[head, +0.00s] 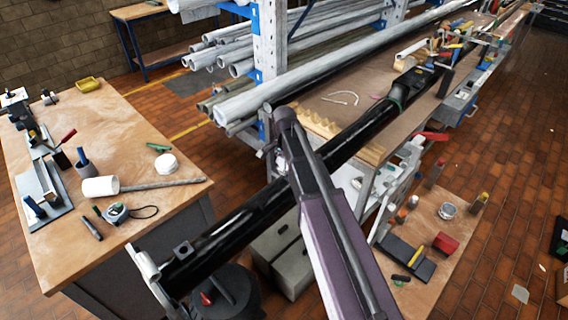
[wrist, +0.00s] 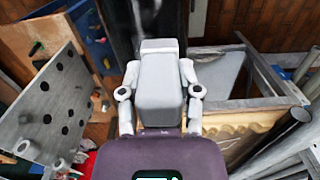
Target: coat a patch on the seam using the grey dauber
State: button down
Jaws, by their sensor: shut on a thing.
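My gripper (wrist: 159,72) is in the middle of the wrist view. Its two grey fingers press on the sides of a blocky grey thing, the grey dauber (wrist: 158,92), whose lighter far end points toward the mast. The black mast (head: 338,150) runs slantwise across the head view and shows as a dark band at the top of the wrist view (wrist: 116,28). My arm crosses over the mast in the head view and hides most of the gripper and dauber. I cannot make out the seam, nor whether the dauber touches the mast.
A rack with grey pipes (head: 300,75) stands behind the mast. A low board (head: 440,235) at right carries jars and tools.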

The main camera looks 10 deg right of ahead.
jog(key=shift+r+p, duration=1.65)
jog(key=shift+r, duration=0.25)
jog(key=shift+r+p, duration=1.5)
jog(key=shift+p, duration=0.05)
jog(key=shift+f, duration=0.1)
